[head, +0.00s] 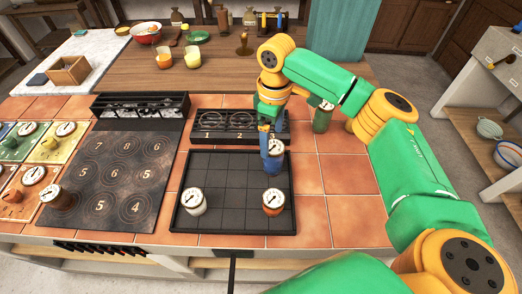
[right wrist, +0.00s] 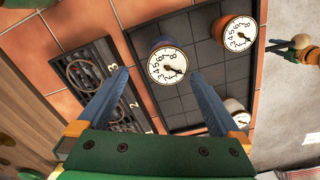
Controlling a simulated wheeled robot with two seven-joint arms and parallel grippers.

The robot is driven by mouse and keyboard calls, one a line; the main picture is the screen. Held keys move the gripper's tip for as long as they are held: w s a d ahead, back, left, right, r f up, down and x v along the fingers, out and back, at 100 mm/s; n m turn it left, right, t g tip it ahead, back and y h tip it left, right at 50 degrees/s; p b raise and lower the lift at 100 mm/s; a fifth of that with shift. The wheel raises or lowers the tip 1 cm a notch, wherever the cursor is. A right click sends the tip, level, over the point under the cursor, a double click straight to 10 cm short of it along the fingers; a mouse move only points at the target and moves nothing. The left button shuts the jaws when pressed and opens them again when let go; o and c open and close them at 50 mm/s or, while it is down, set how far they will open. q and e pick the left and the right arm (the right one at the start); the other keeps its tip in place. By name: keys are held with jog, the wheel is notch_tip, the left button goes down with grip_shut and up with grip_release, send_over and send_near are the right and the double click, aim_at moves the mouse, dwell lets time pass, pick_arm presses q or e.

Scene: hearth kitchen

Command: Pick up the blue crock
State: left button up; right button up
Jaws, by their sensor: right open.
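The blue crock (right wrist: 161,42) has a white numbered dial on top and stands near the back edge of the black gridded tray (head: 232,165). In the head view its dial shows (head: 277,147), with the body partly hidden by my gripper. My right gripper (head: 267,135) is above and just behind it, pointing down. In the right wrist view its two blue fingers (right wrist: 160,74) are spread wide, with the dial framed between and slightly beyond the tips. No contact shows, and nothing is held. My left gripper is not in view.
On the tray's front cells stand a white crock (head: 192,205) and a terracotta crock (head: 272,204). A green crock (head: 322,121) stands right of the gripper. A numbered black rack (head: 215,124) lies behind the tray. A brown crock (head: 56,198) sits on the hob. Tiles at right are clear.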

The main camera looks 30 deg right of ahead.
aim_at(276, 148)
jog(key=shift+w+f, duration=0.15)
jog(key=shift+f, duration=0.05)
jog(key=s+f+p, duration=0.1)
jog(key=s+f, duration=0.1)
jog(key=shift+s+f, duration=0.25)
jog(key=shift+f, duration=0.05)
jog(key=f, duration=0.3)
jog(key=shift+w, duration=0.25)
jog(key=shift+w+f, duration=0.2)
jog(key=shift+f, duration=0.05)
jog(key=shift+s+r, duration=0.1)
jog(key=shift+s, duration=0.1)
jog(key=c, duration=0.8)
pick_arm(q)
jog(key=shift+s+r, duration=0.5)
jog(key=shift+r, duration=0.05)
pick_arm(e)
jog(key=shift+w, duration=0.1)
grip_shut()
